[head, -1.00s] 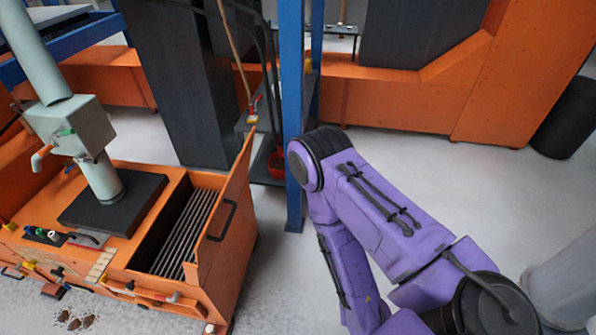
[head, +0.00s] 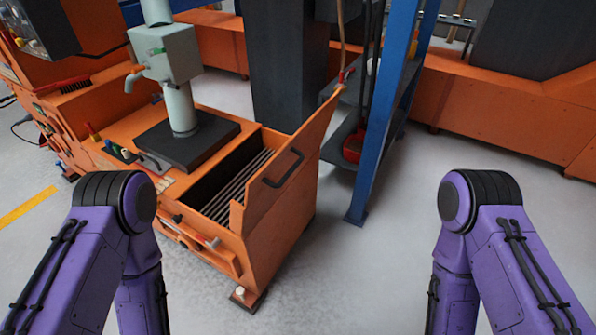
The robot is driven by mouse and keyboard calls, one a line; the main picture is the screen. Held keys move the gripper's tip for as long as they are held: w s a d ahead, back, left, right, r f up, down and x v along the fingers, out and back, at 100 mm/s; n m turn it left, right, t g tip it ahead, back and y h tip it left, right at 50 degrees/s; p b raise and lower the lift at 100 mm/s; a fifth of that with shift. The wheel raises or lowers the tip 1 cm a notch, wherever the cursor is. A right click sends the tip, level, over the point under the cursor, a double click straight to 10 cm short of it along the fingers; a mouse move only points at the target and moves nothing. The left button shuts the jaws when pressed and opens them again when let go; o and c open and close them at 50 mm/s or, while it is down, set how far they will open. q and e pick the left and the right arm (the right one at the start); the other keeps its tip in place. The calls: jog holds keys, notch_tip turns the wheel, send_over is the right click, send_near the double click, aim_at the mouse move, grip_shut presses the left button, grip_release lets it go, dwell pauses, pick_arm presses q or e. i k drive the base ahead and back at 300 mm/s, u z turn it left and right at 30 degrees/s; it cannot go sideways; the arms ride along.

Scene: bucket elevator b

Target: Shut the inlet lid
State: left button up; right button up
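The inlet lid (head: 289,170) is an orange panel with a black bar handle, standing raised at the right side of the orange machine's inlet (head: 232,185). The inlet is open, and dark parallel grate bars show inside it. My two purple arms come in at the lower left and lower right, both apart from the lid. Their forearms run down out of the picture, so neither gripper shows.
A blue post (head: 384,115) stands just right of the lid, with a dark shelf and a red bin (head: 353,146) behind it. A grey pipe column (head: 180,105) rises from a black plate (head: 187,140) left of the inlet. Grey floor is free in front and right.

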aim_at(266, 187)
jog(key=u, duration=0.05)
jog(key=k, duration=0.5)
jog(key=z, duration=1.8)
jog(key=i, duration=1.45)
jog(key=u, duration=2)
